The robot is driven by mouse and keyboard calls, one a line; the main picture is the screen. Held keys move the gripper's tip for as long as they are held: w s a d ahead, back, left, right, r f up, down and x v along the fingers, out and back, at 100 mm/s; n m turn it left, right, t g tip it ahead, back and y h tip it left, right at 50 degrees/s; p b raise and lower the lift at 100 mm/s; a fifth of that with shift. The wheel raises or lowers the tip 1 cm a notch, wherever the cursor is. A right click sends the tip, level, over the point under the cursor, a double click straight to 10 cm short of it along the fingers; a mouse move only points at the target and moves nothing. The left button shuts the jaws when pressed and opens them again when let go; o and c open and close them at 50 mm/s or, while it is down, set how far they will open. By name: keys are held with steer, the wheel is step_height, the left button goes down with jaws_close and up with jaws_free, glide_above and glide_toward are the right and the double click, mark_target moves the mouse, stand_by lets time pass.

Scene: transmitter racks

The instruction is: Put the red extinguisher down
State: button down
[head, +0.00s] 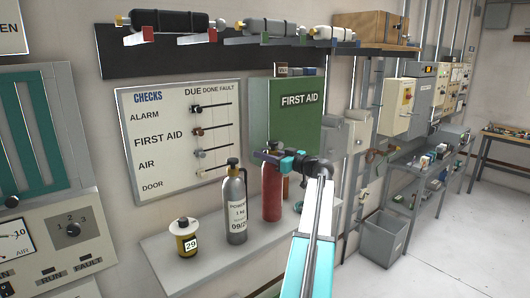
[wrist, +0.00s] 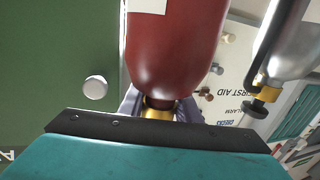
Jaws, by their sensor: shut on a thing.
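The red extinguisher (head: 271,192) is upright over the white shelf (head: 205,250), right of a silver extinguisher (head: 236,208). Its base is on the shelf or just above it; I cannot tell which. My gripper (head: 274,158) is shut on its neck, at the top. In the wrist view the red body (wrist: 173,50) fills the upper middle, with the brass neck between my jaws (wrist: 160,108). The silver extinguisher also shows there (wrist: 287,50), at the right and apart from the red one.
A yellow canister marked 29 (head: 186,243) stands at the shelf's left. The green first aid cabinet (head: 288,115) is on the wall close behind my gripper. A checks board (head: 180,130) hangs to the left. A high rack (head: 240,42) holds cylinders. Some small brownish items are partly hidden behind my arm.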

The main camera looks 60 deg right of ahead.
steer(key=shift+f+p, duration=0.3)
steer(key=shift+f, duration=0.8)
steer(key=c, duration=1.3)
jaws_free()
steer(key=shift+f, duration=0.25)
steer(key=shift+s+a, duration=0.1)
steer(key=shift+s, duration=0.05)
steer(key=s+a+b, duration=0.1)
steer(key=s+b, duration=0.3)
steer(key=s, duration=0.7)
steer(key=shift+s, duration=0.4)
